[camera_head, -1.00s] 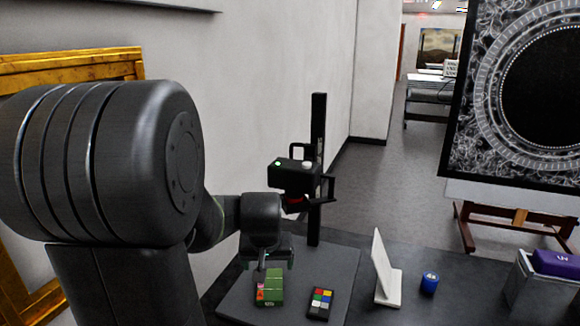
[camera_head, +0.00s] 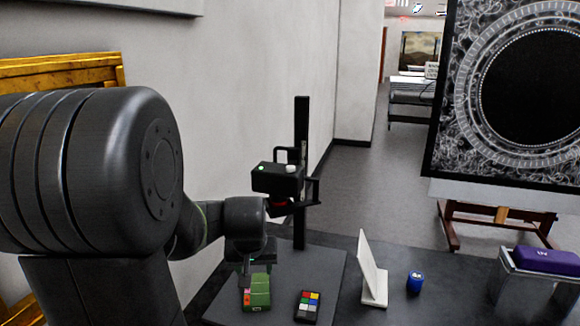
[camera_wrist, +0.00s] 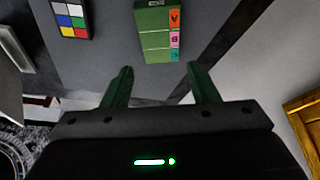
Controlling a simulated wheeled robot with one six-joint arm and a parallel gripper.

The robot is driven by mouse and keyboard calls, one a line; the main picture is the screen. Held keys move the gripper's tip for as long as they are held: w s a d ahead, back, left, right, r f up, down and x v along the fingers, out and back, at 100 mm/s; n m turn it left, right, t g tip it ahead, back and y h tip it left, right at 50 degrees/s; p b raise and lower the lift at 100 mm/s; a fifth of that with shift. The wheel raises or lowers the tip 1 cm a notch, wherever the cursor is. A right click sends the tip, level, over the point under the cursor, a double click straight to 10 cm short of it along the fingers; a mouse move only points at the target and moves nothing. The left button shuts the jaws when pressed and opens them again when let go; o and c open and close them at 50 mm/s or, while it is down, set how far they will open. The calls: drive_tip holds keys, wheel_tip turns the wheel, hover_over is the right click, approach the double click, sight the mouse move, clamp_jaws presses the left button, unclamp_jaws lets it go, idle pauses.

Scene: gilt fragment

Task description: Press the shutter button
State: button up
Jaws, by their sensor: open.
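A black camera (camera_head: 277,179) is mounted on a tall dark stand (camera_head: 302,150), above a grey base board (camera_head: 322,262). On its top are a white round button (camera_head: 292,168) and a small green light (camera_head: 261,168). Which of them is the shutter button is not labelled. My gripper (camera_head: 250,268) is below and slightly left of the camera in the head view, over a green box, and apart from the camera. The wrist view shows its two green fingers (camera_wrist: 157,70) spread with nothing between them. The camera is not seen in the wrist view.
The green box (camera_head: 257,293) has coloured A, B, C tabs; it also shows in the wrist view (camera_wrist: 153,22). A colour chart (camera_head: 308,307), white angled panel (camera_head: 372,270), blue pot (camera_head: 415,282) and purple case (camera_head: 545,260) stand to the right.

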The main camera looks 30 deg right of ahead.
clamp_jaws()
idle(1.4)
